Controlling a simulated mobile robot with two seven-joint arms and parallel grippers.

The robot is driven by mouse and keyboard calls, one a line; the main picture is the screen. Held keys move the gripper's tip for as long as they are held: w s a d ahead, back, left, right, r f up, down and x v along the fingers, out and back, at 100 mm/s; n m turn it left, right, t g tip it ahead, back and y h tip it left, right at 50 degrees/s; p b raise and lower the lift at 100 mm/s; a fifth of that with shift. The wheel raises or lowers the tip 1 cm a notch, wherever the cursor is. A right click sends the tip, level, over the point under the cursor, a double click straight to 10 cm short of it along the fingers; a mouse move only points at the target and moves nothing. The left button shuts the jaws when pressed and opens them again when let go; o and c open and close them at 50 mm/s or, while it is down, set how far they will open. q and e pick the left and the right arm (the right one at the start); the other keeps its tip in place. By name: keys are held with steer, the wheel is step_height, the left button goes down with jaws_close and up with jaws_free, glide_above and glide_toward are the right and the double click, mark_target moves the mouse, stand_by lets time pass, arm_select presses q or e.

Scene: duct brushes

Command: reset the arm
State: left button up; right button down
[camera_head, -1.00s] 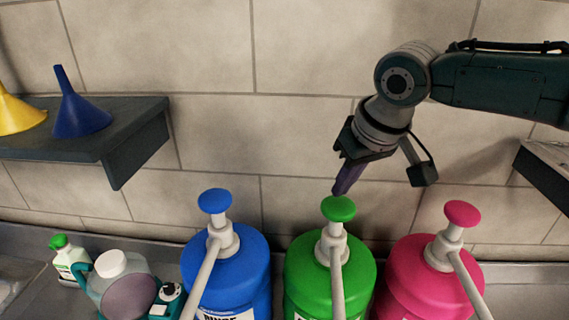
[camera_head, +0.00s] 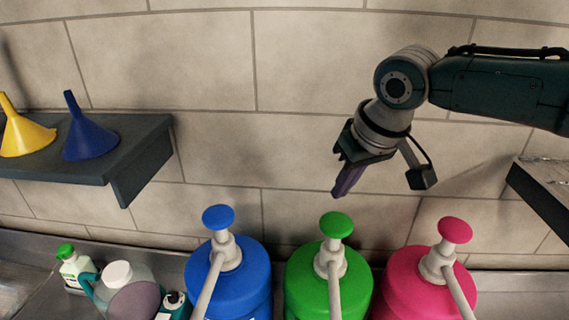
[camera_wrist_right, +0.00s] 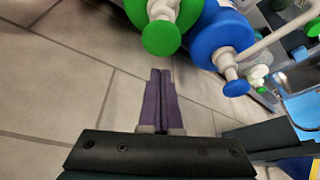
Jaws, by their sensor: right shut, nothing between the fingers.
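My right gripper (camera_head: 347,181) hangs from the arm that comes in from the right in the head view. Its purple fingers are together, with nothing between them. It is above the green pump bottle (camera_head: 312,283), a little above and right of its green pump head (camera_head: 336,225), with a small gap in the picture. My left gripper is not in view.
A blue pump bottle (camera_head: 251,283) and a pink pump bottle (camera_head: 410,293) flank the green one. Small bottles stand at the lower left. A dark shelf (camera_head: 150,150) holds a yellow funnel (camera_head: 27,137) and a blue funnel (camera_head: 91,138). Another shelf (camera_head: 545,195) is at the right edge.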

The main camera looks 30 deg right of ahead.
arm_select(q)
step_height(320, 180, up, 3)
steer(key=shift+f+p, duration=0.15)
steer(key=shift+p, duration=0.7)
arm_select(e)
step_height(320, 180, up, 2)
steer(key=shift+r, duration=0.15)
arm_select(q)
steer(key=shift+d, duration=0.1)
arm_select(e)
steer(key=s+a+f+n+y+p, duration=0.1)
steer(key=s+a+n+y+p, duration=0.2)
steer(key=s+a, duration=1.15)
arm_select(q)
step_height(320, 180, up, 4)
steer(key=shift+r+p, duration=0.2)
steer(key=shift+p, duration=0.55)
arm_select(e)
steer(key=s+d+r+h, duration=0.1)
steer(key=s+d+r, duration=0.1)
steer(key=s, duration=0.4)
steer(key=s+d+r+g+h, duration=0.1)
steer(key=s+d+r, duration=0.1)
steer(key=s+r, duration=0.2)
steer(key=shift+s+d+m+h, duration=0.3)
steer(key=shift+s+d+h, duration=0.1)
steer(key=shift+s, duration=0.65)
